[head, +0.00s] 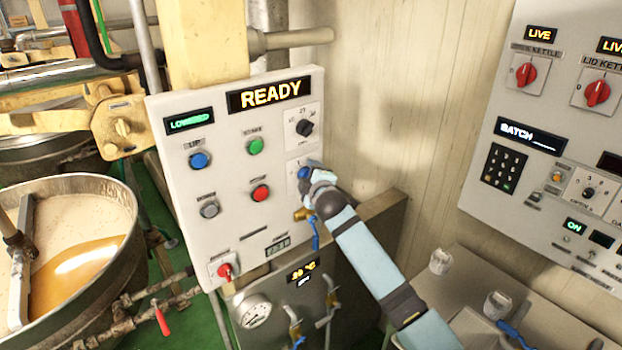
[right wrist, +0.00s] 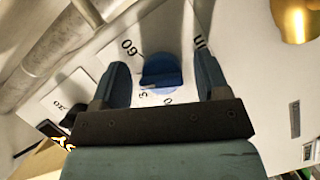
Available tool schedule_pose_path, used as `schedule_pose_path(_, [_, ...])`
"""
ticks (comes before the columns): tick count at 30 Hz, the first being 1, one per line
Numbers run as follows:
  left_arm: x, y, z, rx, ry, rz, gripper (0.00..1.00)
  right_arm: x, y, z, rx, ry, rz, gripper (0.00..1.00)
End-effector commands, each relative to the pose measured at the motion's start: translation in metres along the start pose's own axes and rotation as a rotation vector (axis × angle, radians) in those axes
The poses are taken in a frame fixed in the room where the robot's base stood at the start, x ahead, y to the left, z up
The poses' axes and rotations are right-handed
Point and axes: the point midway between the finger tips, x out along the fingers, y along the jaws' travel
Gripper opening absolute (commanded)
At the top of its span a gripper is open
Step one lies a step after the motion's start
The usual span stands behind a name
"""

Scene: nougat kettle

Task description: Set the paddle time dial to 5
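My right gripper (head: 310,182) is at the lower right dial of the white control panel (head: 233,130). In the right wrist view the gripper (right wrist: 162,68) is open, with one finger on each side of a blue dial knob (right wrist: 160,71) and a visible gap on both sides. Marks such as "60" show around this knob; its name label and exact setting cannot be read. In the head view the blue knob (head: 303,172) is mostly hidden by my gripper. A black dial (head: 305,128) sits just above it, also visible in the right wrist view (right wrist: 70,116). My left gripper is not in view.
The panel's display (head: 270,94) reads READY, and a smaller one (head: 190,121) appears to read LOWERED. Blue, green, grey and red buttons lie left of the dials. A brass part (head: 303,214) is close below my gripper. A kettle (head: 66,250) stands at left, another panel (head: 560,130) at right.

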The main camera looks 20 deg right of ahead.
Motion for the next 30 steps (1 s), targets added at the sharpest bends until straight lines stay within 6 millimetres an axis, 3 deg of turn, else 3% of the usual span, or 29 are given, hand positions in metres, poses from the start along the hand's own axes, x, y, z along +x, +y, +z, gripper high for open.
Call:
schedule_pose_path(7, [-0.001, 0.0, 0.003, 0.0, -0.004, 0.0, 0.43, -0.003, -0.001, 0.0, -0.001, 0.0, 0.0, 0.69])
schedule_pose_path(11, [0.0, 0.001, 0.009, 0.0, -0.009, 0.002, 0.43, -0.017, -0.002, 0.001, -0.001, 0.0, 0.0, 0.69])
schedule_pose_path(24, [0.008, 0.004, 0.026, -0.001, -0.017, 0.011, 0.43, -0.112, -0.002, 0.001, -0.001, 0.001, 0.001, 0.69])
schedule_pose_path(30, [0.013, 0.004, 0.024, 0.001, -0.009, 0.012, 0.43, -0.134, -0.001, 0.0, -0.001, 0.0, 0.0, 0.69])
